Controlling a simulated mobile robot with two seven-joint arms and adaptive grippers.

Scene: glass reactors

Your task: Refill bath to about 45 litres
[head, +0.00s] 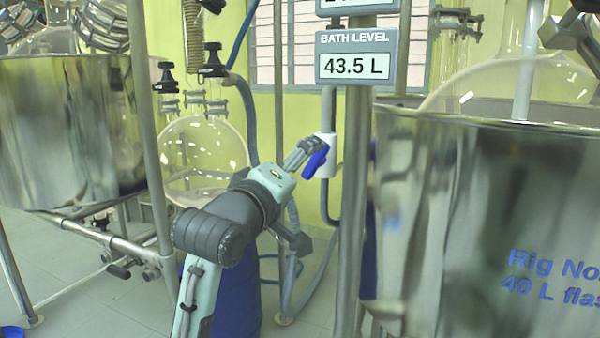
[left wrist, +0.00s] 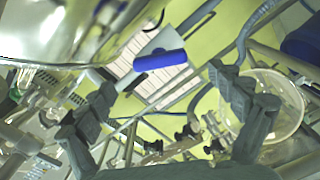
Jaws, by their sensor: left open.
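The bath level display (head: 355,67) reads 43.5 L in the head view. The bath (head: 440,200) is a large shiny steel vessel at the right, with blue lettering and a glass flask (head: 500,85) in it. A blue valve handle (head: 315,162) sits on a white valve body (head: 328,150) on a pipe left of the bath. My left gripper (head: 304,150) is open, right at the handle in the head view. In the left wrist view the blue handle (left wrist: 160,60) lies ahead of the open fingers (left wrist: 160,82); contact is not clear. My right gripper is not in view.
A metal post (head: 352,230) stands between my left arm and the bath. Another steel vessel (head: 65,130) is at the left, with a round glass flask (head: 203,150) behind my arm. Hoses and pipes run near the floor below the valve.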

